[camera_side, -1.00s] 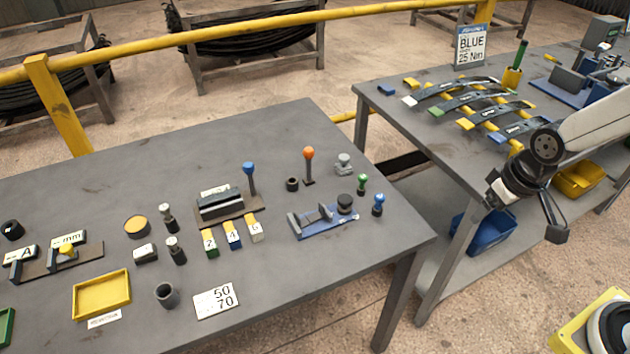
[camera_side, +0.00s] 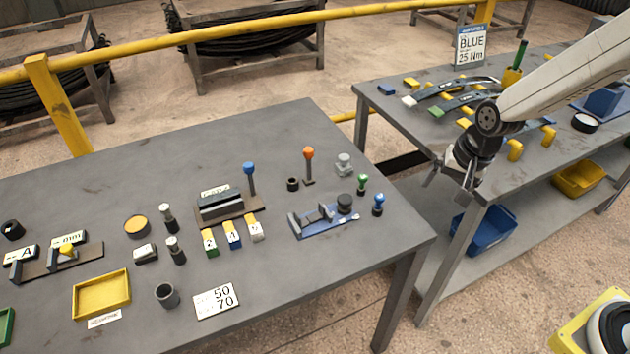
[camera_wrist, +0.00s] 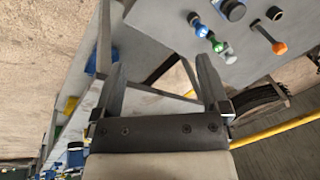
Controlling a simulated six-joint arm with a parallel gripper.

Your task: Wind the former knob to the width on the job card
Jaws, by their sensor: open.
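A small blue fixture (camera_side: 325,226) with grey upright blocks lies near the right end of the left table. A round black knob (camera_side: 345,201) stands at its back right; I take this as the former knob. Both show partly at the top of the wrist view, with the black knob (camera_wrist: 233,10) near the edge. A white card (camera_side: 215,301) at the table's front reads 50 and 70; its small words are unreadable. My gripper (camera_side: 448,190) is open and empty, over the gap between the tables, right of the fixture. Its fingers (camera_wrist: 160,70) touch nothing.
Blue-topped (camera_side: 378,203), green-topped (camera_side: 362,183), grey (camera_side: 344,163) and orange (camera_side: 308,153) knobs stand close around the fixture. The left table's right front corner is clear.

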